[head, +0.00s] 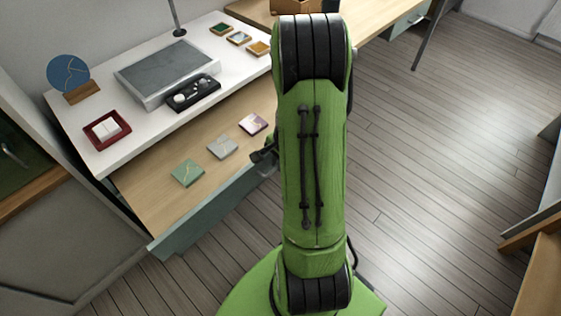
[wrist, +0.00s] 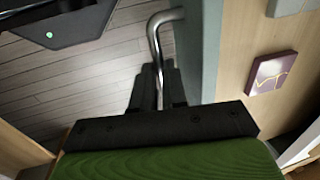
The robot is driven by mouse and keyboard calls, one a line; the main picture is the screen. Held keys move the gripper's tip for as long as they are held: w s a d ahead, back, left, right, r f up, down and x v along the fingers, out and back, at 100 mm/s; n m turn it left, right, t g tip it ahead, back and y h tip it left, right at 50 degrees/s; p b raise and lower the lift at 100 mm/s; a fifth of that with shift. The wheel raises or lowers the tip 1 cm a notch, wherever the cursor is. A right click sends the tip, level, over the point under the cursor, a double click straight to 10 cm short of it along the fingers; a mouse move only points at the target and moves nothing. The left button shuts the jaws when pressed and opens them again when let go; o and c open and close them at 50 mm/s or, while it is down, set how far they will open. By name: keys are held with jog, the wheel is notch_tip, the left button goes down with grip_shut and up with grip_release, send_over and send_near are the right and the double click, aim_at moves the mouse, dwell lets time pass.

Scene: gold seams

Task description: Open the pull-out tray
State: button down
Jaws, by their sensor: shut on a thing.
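The pull-out tray (head: 145,190) stands out from under the white desk top in the head view, with a pale wooden bottom and a grey-green front. A green tile (head: 187,173), a grey tile (head: 222,146) and a purple tile (head: 253,123) lie in it. In the wrist view, the tray front (wrist: 197,60) carries a bent metal handle (wrist: 154,38). My gripper (wrist: 155,80) is shut on this handle, its fingers on either side of the bar. In the head view my gripper (head: 264,155) shows beside the tray front, partly hidden by my green arm.
The white desk top (head: 120,128) bears a grey slab (head: 165,72), a black holder (head: 193,93), a dark red dish (head: 107,130), a blue disc (head: 68,73) on a stand and small coloured trays (head: 239,38). Plank floor (head: 430,180) is clear to the right.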

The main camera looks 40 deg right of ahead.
jog(key=c, duration=1.2)
grip_release()
jog(key=shift+o, duration=0.2)
jog(key=s+r+p, duration=0.3)
jog(key=r+p, duration=0.3)
jog(key=r, duration=0.9)
jog(key=shift+r, duration=0.25)
